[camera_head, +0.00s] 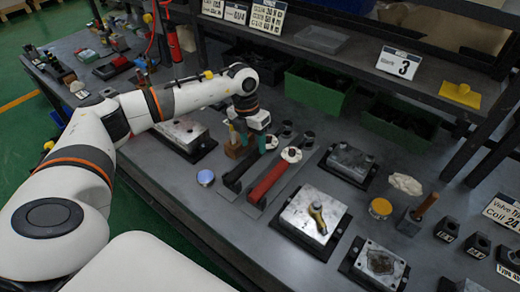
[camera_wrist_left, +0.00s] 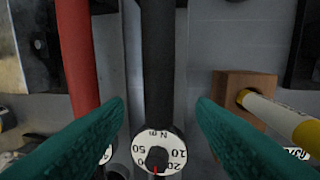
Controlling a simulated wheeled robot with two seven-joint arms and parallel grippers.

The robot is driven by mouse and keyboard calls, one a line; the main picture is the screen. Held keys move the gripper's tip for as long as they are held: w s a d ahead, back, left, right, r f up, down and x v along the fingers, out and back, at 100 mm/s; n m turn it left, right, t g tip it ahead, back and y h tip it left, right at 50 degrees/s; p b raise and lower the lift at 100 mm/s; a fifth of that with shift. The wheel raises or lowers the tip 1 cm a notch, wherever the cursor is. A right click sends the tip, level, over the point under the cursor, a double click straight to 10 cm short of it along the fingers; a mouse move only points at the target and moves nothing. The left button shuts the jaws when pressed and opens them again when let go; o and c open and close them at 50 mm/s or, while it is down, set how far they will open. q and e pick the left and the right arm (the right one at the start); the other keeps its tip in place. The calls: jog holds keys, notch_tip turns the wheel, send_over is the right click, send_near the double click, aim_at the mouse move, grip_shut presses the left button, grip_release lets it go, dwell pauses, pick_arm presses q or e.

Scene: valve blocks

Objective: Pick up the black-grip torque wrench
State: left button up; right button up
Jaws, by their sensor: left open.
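The black-grip torque wrench (camera_head: 240,173) lies on the bench, its dark grip toward the front and its white dial partly behind my left gripper. In the left wrist view the black grip (camera_wrist_left: 158,60) runs down the middle to a round white dial (camera_wrist_left: 158,148). My left gripper (camera_head: 248,144) is open above the dial end. In the left wrist view its teal fingers (camera_wrist_left: 160,108) stand on either side of the wrench, apart from it. A red-grip torque wrench (camera_head: 268,181) lies parallel to it; its red grip (camera_wrist_left: 77,50) is on the left in the wrist view.
A wooden block (camera_wrist_left: 248,90) holding a yellow-and-white tool (camera_wrist_left: 280,118) sits close to the right finger. Metal valve blocks (camera_head: 313,212) stand to the right in the head view. Green bins (camera_head: 315,100) stand behind.

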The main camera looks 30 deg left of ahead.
aim_at(256, 151)
pick_arm(q)
jog(key=shift+d+f+p, duration=0.25)
jog(key=shift+f+p, duration=0.1)
jog(key=shift+f, duration=0.95)
jog(key=shift+d+f+p, duration=0.2)
jog(key=shift+f+p, duration=0.15)
jog(key=shift+f, duration=0.95)
jog(key=shift+r, duration=0.1)
grip_shut()
